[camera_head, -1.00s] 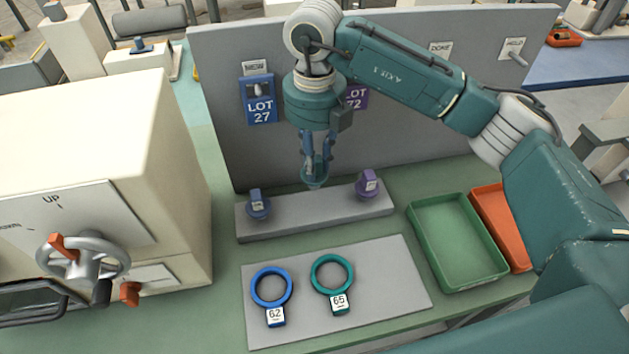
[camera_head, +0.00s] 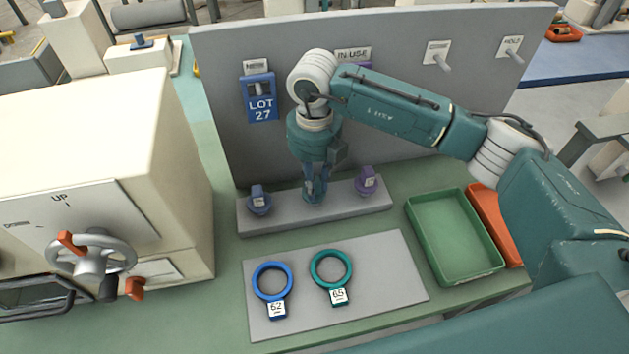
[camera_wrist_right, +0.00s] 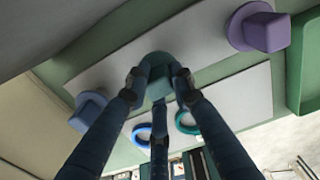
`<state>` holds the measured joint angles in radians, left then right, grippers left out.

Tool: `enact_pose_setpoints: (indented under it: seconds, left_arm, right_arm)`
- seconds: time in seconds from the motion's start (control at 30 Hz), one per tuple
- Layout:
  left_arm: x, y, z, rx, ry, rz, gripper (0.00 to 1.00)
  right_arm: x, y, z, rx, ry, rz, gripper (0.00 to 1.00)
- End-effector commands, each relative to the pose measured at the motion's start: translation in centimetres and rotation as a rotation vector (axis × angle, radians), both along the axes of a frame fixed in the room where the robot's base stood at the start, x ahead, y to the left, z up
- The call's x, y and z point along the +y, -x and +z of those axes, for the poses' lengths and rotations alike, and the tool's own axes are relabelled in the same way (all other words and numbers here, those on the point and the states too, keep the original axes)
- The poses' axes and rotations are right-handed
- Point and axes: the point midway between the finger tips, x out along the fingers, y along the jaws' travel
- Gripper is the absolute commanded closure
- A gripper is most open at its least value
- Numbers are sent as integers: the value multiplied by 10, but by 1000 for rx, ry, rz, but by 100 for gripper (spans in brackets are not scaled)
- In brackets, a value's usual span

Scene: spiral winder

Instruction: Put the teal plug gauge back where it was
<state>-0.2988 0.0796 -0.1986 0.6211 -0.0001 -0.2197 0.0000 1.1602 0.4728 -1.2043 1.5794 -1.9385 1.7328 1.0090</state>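The teal plug gauge (camera_head: 313,199) is at the middle of the grey rack (camera_head: 352,207), between the blue plug gauge (camera_head: 258,201) and the purple plug gauge (camera_head: 367,181). My right gripper (camera_head: 315,188) points down with its fingers closed around the teal gauge's grip. The wrist view shows the fingers (camera_wrist_right: 158,84) around the teal gauge (camera_wrist_right: 157,62), with the purple gauge (camera_wrist_right: 262,30) and blue gauge (camera_wrist_right: 88,110) on either side. The gauge is upright at the rack; its underside is hidden, so I cannot tell if it is fully seated. My left gripper is not in view.
A blue ring gauge (camera_head: 272,281) and a teal ring gauge (camera_head: 331,268) lie on the grey mat (camera_head: 390,270) in front. A green tray (camera_head: 452,238) and an orange tray (camera_head: 492,218) are at right. An upright grey board (camera_head: 222,100) stands close behind the rack.

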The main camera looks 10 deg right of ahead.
Motion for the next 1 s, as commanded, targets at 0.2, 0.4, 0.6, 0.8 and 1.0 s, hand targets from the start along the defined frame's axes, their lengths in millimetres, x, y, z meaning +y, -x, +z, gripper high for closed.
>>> enact_pose_setpoints:
  seconds: [0.2,0.4,0.6,0.8,1.0]
  left_arm:
    - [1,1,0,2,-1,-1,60]
    - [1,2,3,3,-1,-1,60]
    - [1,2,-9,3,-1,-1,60]
    - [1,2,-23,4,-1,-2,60]
    - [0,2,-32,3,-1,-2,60]
  right_arm:
    - [0,0,0,1,0,0,59]
    - [0,0,3,1,0,0,59]
    - [0,-1,26,-5,-1,2,59]
    - [1,-1,70,-6,-1,1,59]
    - [1,-1,106,-3,-1,1,59]
